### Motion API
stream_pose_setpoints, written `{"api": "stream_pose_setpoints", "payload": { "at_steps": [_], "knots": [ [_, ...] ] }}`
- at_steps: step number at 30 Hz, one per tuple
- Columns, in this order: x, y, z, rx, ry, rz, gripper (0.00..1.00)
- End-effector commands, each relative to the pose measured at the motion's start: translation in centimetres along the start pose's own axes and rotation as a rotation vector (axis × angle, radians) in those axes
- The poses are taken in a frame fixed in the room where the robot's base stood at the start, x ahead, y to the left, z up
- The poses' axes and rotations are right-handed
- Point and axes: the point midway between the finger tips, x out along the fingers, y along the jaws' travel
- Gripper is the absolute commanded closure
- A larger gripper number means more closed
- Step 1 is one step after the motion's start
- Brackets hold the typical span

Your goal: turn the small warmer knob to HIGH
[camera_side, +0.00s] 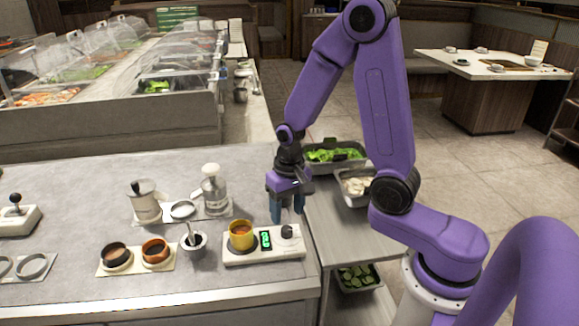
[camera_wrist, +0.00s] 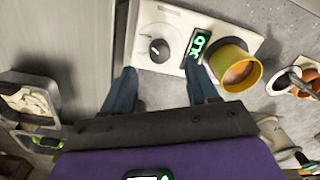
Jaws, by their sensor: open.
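The small warmer (camera_side: 262,254) is a white box near the counter's front right edge. A yellow cup (camera_side: 242,235) of brown sauce sits on its left part. Its green display (camera_side: 265,240) appears to read COLD. The black warmer knob (camera_side: 287,231) is on its right end; in the wrist view the knob (camera_wrist: 159,50) stands on a white round dial and shows a pale pointer mark. My gripper (camera_side: 288,212) is open and empty, blue fingers pointing down, close behind the knob. In the wrist view the knob lies just beyond and between the fingertips (camera_wrist: 165,78), not touched.
A metal sauce cup with a spoon (camera_side: 193,242) stands left of the warmer.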

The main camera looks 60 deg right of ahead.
Motion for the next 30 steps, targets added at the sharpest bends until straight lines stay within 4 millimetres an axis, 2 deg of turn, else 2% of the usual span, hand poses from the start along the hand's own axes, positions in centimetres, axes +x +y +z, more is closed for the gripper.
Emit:
{"api": "stream_pose_setpoints", "payload": {
  "at_steps": [18,24,30],
  "knots": [
    [-10.0,0.0,0.0,0.002,0.005,-0.001,0.41],
    [-11.9,0.0,0.0,0.002,0.002,0.000,0.41],
    [-12.3,0.0,0.1,0.002,-0.001,0.001,0.41]
  ]
}}
